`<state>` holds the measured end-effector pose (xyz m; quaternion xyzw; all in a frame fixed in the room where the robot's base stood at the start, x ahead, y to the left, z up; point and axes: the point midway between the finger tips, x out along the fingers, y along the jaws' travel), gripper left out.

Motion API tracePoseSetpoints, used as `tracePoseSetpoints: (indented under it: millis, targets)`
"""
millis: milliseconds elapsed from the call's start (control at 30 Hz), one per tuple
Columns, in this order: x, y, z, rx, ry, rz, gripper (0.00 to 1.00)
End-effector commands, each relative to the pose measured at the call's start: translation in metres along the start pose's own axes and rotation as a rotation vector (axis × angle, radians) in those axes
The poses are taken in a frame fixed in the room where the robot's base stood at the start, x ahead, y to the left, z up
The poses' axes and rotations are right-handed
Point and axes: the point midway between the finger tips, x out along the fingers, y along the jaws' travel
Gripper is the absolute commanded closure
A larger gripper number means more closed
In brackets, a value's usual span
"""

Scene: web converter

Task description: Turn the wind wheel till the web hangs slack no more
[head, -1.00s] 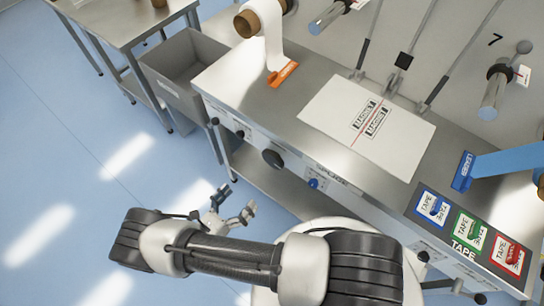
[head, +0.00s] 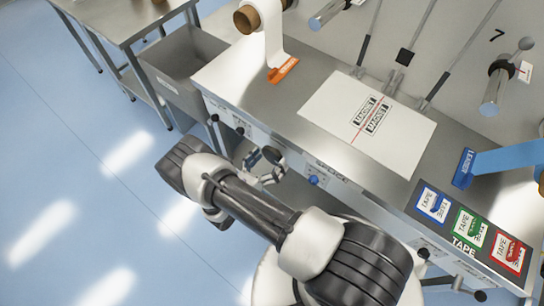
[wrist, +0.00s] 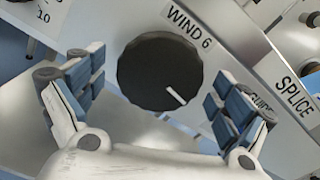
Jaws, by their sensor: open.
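The wind wheel (wrist: 150,58) is a round black knob with a white pointer line, below a "WIND 6" label in the wrist view. It also shows on the bench front in the head view (head: 274,153), partly hidden by my gripper. My gripper (wrist: 158,88) is open and empty, with one finger on each side of the wheel in the picture. I cannot tell whether it touches the wheel. In the head view my gripper (head: 266,165) is at the bench front. The white web (head: 273,38) runs from its roll down to an orange clamp (head: 284,69).
A blue knob (head: 314,180) sits right of the wheel, by the "SPLICE" label (wrist: 296,92). A white sheet (head: 330,105) lies on the bench top. A blue web (head: 510,160) and tape cards (head: 469,227) are at right. A grey bin (head: 180,75) stands left. Floor at left is clear.

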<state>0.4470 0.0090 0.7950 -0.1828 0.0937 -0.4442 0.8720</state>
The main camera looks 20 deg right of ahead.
Motion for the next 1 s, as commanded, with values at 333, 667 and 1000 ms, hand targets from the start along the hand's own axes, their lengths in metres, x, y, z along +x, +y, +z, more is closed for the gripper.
tracePoseSetpoints:
  millis: [333,667,1000]
  targets:
    - [0.0122,-0.0002,0.0002,0.000,-0.001,0.000,0.06]
    - [0.0118,-0.0002,0.0001,0.000,-0.001,0.000,0.22]
    - [0.0118,-0.0003,0.0000,0.000,-0.001,0.000,0.44]
